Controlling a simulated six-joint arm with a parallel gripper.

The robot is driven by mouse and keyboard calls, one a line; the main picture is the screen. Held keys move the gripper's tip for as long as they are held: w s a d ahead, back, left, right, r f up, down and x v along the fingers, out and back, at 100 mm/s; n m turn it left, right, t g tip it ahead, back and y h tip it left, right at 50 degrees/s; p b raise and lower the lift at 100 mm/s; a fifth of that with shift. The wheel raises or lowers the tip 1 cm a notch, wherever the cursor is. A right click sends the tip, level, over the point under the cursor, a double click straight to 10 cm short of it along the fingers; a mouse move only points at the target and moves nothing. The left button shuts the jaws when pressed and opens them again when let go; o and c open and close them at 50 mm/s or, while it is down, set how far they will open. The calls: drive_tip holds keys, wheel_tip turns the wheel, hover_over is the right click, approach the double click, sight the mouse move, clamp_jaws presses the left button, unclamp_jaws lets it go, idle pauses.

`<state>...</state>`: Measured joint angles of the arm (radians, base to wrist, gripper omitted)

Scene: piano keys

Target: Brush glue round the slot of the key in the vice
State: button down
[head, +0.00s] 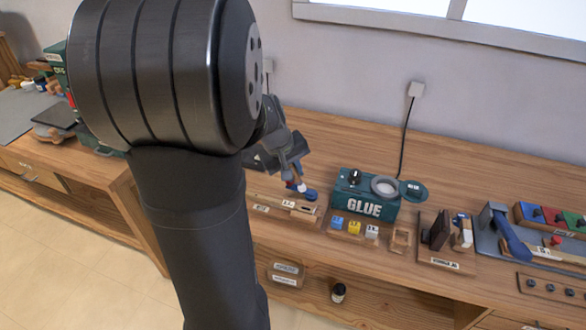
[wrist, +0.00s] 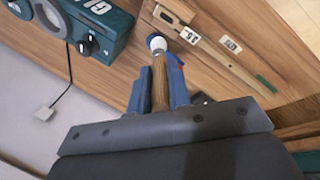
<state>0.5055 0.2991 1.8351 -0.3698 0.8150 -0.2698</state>
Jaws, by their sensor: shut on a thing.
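My gripper (wrist: 158,85) is shut on a brush (wrist: 159,92) with a wooden handle. The brush's pale round tip (wrist: 156,43) points away from the gripper and sits close to the key's near end; contact cannot be told. The wooden key (wrist: 215,52) lies lengthwise on the bench, with small white labels beside it and a green part near its far end. In the head view my gripper (head: 290,170) is over the key (head: 283,203), partly hidden by my arm. The slot and the vice jaws are not clearly visible.
The green glue box (head: 367,196), with a round opening and a lid to its right, stands right of the key. Small coloured blocks (head: 354,228) sit before it. A dark clamp-like stand (head: 440,232) and a blue lever (head: 510,235) are farther right. A cable hangs on the wall behind.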

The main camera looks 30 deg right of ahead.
drive_tip(key=f, duration=0.7)
drive_tip(key=shift+s+d+f, duration=0.1)
drive_tip(key=shift+s+d, duration=0.25)
drive_tip(key=shift+s, duration=0.05)
drive_tip(key=shift+s+d, duration=0.8)
drive_tip(key=shift+d, duration=0.05)
drive_tip(key=shift+w+a, duration=1.2)
drive_tip(key=shift+s+d+f, duration=0.15)
drive_tip(key=shift+s+d, duration=1)
drive_tip(key=shift+d, duration=0.05)
drive_tip(key=shift+w+a, duration=0.9)
drive_tip(key=shift+a, duration=0.05)
drive_tip(key=shift+s+d, duration=0.85)
drive_tip(key=shift+s+d+r, duration=0.1)
drive_tip(key=shift+d+r, duration=0.05)
drive_tip(key=shift+r, duration=0.15)
wheel_tip(320, 180, up, 8)
drive_tip(key=shift+f, duration=0.15)
